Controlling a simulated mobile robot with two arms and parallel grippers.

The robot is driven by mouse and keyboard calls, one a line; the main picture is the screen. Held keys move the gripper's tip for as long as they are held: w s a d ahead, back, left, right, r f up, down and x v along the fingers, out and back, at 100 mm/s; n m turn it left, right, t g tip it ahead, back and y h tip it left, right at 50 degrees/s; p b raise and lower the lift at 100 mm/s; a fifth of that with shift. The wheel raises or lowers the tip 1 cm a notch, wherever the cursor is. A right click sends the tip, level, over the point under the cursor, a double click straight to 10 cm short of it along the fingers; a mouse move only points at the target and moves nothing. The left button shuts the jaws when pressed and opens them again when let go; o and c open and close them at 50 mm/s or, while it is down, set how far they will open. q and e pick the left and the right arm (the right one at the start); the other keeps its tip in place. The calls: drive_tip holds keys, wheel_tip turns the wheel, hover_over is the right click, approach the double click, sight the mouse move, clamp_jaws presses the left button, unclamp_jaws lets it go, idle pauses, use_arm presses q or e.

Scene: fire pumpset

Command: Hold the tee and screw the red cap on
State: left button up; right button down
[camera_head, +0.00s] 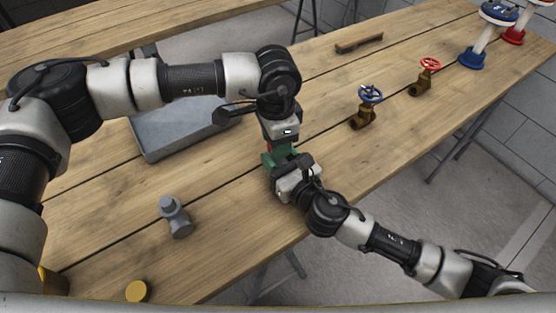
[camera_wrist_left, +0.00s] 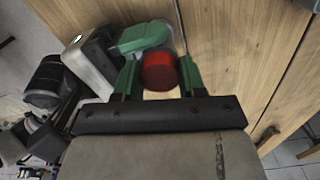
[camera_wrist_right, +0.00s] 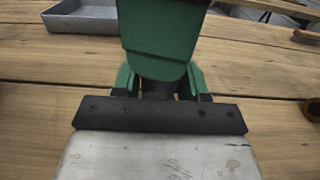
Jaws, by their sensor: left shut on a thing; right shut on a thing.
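My left gripper (camera_wrist_left: 160,80) is shut on the red cap (camera_wrist_left: 159,72), which sits between its green fingers. A sliver of the cap also shows in the head view (camera_head: 269,146). My right gripper (camera_head: 276,164) is beside the left one above the table. It is shut on a dark grey piece (camera_wrist_right: 158,88), seemingly the tee, mostly hidden by the green fingers. The left gripper's finger fills the upper middle of the right wrist view. The cap appears close to the held piece; I cannot tell whether the threads are engaged.
A grey metal tray (camera_head: 180,140) lies behind the left arm. A grey pipe fitting (camera_head: 175,216) and a yellow cap (camera_head: 137,291) are at the front left. Brass valves with blue (camera_head: 370,94) and red (camera_head: 430,64) handwheels stand to the right.

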use_arm(q)
drive_tip(key=o, duration=1)
drive_tip(key=shift+r, duration=0.15)
